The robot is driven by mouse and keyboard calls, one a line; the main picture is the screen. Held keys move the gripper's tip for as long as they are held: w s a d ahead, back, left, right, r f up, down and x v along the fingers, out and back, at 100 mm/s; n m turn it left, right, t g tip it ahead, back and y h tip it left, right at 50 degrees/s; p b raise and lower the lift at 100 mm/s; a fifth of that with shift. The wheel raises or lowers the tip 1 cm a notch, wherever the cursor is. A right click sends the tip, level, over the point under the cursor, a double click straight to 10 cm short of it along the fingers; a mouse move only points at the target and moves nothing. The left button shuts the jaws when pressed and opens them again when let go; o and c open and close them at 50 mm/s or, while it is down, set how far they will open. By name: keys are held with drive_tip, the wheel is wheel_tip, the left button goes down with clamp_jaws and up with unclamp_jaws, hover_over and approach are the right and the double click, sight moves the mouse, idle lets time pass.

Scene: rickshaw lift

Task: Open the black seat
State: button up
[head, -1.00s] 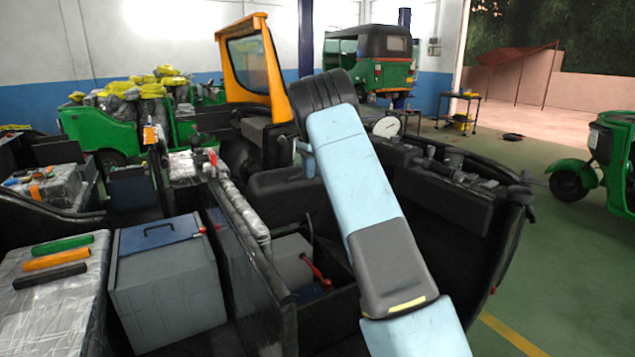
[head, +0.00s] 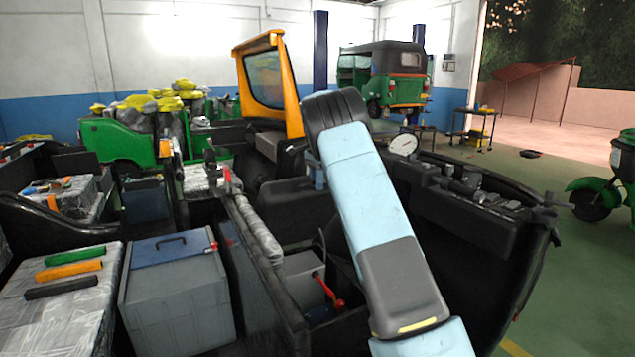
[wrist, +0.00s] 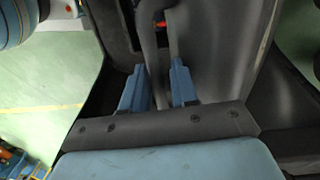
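In the head view a black vehicle body lies open in front of me. A long black padded block (head: 284,194) lies left of my arm and may be the black seat; I cannot tell for sure. In the wrist view my gripper (wrist: 158,86) shows two blue fingers set apart. A dark grey bar-like shape shows between and beyond them, beside a wide grey panel (wrist: 220,45). I cannot tell whether the fingers touch anything.
A grey battery box with a blue lid (head: 178,290) and a plastic-wrapped box (head: 62,310) stand at left. A red-handled lever (head: 328,292) and a white dial gauge (head: 403,145) sit in the body. A green vehicle (head: 606,190) stands at right, with clear floor before it.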

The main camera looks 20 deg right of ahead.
drive_tip(key=shift+o, duration=0.3)
drive_tip(key=shift+d, duration=0.25)
drive_tip(key=shift+d+r, duration=0.1)
drive_tip(key=shift+r, duration=0.2)
wheel_tip(320, 180, up, 13)
drive_tip(key=shift+w+a, duration=0.35)
drive_tip(key=shift+w, duration=0.1)
drive_tip(key=shift+r, duration=0.1)
drive_tip(key=shift+c, duration=0.5)
